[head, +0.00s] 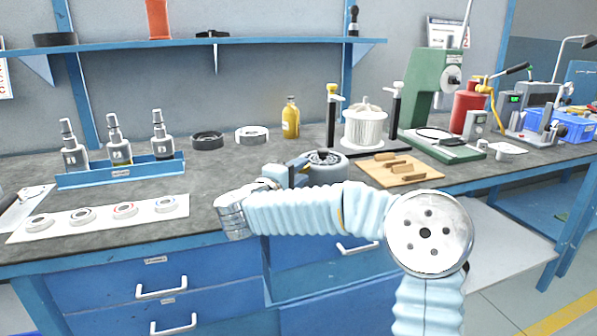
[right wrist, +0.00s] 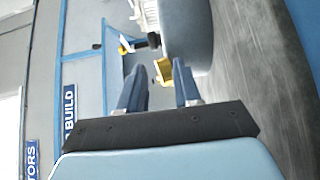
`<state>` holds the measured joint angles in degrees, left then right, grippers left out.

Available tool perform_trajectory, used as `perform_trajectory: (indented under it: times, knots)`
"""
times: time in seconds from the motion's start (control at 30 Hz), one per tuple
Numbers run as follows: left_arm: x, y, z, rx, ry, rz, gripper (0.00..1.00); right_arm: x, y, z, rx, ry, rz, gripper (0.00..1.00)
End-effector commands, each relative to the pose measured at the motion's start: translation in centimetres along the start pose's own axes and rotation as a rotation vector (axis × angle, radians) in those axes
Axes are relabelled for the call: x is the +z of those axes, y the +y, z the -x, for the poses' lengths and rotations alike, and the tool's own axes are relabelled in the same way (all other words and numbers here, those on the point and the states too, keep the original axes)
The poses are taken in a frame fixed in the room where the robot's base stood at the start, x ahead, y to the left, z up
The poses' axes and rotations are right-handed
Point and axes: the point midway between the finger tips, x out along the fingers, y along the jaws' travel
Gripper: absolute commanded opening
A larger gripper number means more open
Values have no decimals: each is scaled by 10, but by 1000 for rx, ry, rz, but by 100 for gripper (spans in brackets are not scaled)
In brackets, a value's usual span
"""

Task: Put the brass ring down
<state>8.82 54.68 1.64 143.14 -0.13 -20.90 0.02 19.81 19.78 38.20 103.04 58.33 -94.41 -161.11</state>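The brass ring shows in the right wrist view as a small gold-coloured piece (right wrist: 162,72) between the tips of my right gripper (right wrist: 160,75). The fingers are apart by about its width and appear closed on it; its full shape is hidden. In the head view my right gripper (head: 300,165) is over the bench's front part, at the left side of a grey round housing (head: 330,170). The ring cannot be made out there. The housing is close beyond the fingertips in the right wrist view (right wrist: 190,30). My left gripper is not in view.
A wooden board with pegs (head: 425,177) lies right of the housing. A white filter (head: 362,128) stands behind. The bench (head: 215,178) is bare left of my gripper.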

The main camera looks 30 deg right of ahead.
Motion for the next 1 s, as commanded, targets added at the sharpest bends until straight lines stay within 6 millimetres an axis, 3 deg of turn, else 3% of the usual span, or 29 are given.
perform_trajectory:
  times: [0.4,0.57,0.8,1.0]
  knots:
    - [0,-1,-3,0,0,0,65,0,4,1,0,1,-2,41]
    - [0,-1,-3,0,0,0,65,-1,5,31,2,6,-1,41]
    - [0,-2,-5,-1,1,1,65,-1,4,87,1,7,0,41]
    - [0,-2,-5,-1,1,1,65,-1,4,115,0,3,0,41]
